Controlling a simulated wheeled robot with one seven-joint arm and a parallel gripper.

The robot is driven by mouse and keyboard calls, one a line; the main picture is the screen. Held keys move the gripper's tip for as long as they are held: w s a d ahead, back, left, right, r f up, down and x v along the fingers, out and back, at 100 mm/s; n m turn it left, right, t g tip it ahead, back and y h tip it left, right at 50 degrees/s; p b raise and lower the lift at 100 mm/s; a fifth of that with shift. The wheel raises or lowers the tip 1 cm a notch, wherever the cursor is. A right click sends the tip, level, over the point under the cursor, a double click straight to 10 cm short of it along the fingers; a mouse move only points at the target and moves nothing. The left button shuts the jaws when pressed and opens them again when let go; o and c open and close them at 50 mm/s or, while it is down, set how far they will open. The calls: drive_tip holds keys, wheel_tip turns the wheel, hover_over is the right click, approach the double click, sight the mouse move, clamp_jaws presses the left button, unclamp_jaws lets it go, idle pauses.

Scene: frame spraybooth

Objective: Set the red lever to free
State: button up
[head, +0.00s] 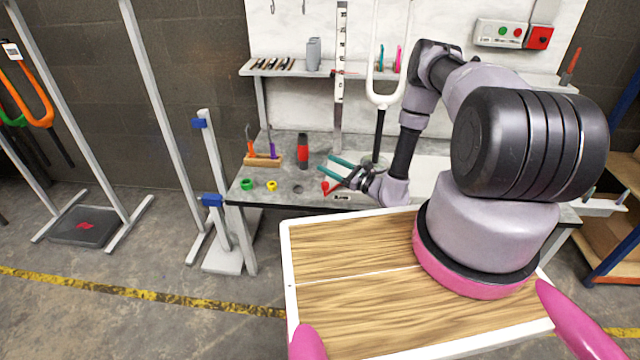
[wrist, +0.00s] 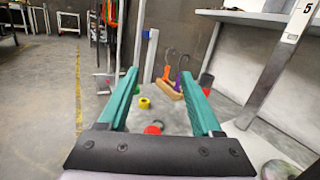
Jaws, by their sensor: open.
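The red lever (head: 326,187) shows as a small red piece near the front edge of the grey bench (head: 290,200). In the wrist view the red piece (wrist: 152,130) sits low between the finger bases, partly hidden by my gripper's dark palm. My gripper (head: 327,164) is open, with two teal fingers pointing left over the bench. The fingers also show in the wrist view (wrist: 159,73), apart and with nothing clamped between them. I cannot tell whether my gripper touches the lever. The lever's marked positions are not readable.
Green (head: 246,184) and yellow (head: 272,185) rings lie left on the bench. Behind them are a wooden tool block (head: 262,161) and a red-and-black cylinder (head: 303,150). A tall ruler-like strip (head: 340,90) and a white fork (head: 384,98) stand behind my gripper.

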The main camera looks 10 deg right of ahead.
sight(328, 189)
drive_tip(key=s+f+m+h, duration=0.1)
drive_tip(key=f, duration=0.2)
drive_tip(key=s+d+f+m+t+h, duration=0.1)
drive_tip(key=s+f+h, duration=0.1)
drive_tip(key=f, duration=0.2)
drive_tip(key=s+d+f+m+t+h, duration=0.1)
drive_tip(key=f+m, duration=0.1)
drive_tip(key=f, duration=0.2)
drive_tip(key=shift+s+d+f+h, duration=0.1)
drive_tip(key=shift+s+d+h, duration=0.05)
drive_tip(key=shift+d+h, duration=0.15)
drive_tip(key=x, duration=1)
drive_tip(key=shift+a, duration=0.1)
clamp_jaws()
